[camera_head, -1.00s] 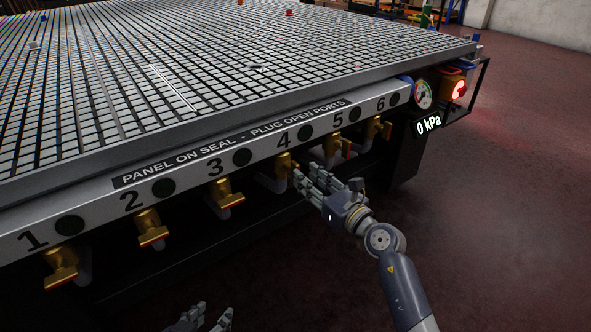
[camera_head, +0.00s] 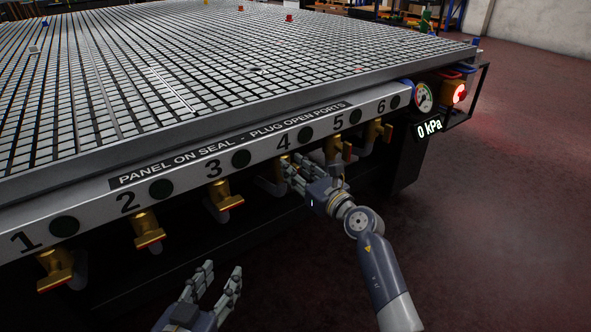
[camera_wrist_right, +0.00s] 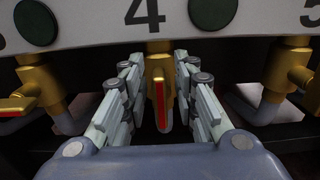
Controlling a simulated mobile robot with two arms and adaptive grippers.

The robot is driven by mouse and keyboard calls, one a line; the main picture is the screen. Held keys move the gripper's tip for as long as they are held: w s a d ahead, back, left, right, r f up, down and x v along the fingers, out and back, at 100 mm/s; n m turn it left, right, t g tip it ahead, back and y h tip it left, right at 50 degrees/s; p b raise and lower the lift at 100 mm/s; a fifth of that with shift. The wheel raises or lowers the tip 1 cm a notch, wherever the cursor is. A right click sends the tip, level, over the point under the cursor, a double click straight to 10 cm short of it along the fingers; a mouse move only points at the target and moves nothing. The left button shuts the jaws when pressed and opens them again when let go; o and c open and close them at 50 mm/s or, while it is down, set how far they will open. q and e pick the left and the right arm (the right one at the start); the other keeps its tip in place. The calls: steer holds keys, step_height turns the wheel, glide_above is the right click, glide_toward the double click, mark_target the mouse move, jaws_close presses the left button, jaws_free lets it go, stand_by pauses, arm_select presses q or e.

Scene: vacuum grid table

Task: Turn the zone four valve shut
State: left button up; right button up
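The zone four valve is a brass body with a red-edged handle, below the number 4. In the right wrist view the valve handle (camera_wrist_right: 160,102) points towards the camera, between the open fingers of my right gripper (camera_wrist_right: 160,112). The fingers stand on both sides of the valve with gaps, not visibly touching it. In the head view my right gripper (camera_head: 297,175) largely covers the zone four valve (camera_head: 279,166). My left gripper (camera_head: 212,283) is open and empty at the bottom, away from the valves.
Other brass valves hang along the panel (camera_head: 215,160), with the zone three valve (camera_head: 224,200) left and the zone five valve (camera_head: 337,149) right. A gauge (camera_head: 423,96), a display (camera_head: 429,126) reading 0 kPa and a lit red lamp (camera_head: 459,93) are at the right corner.

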jaws_close()
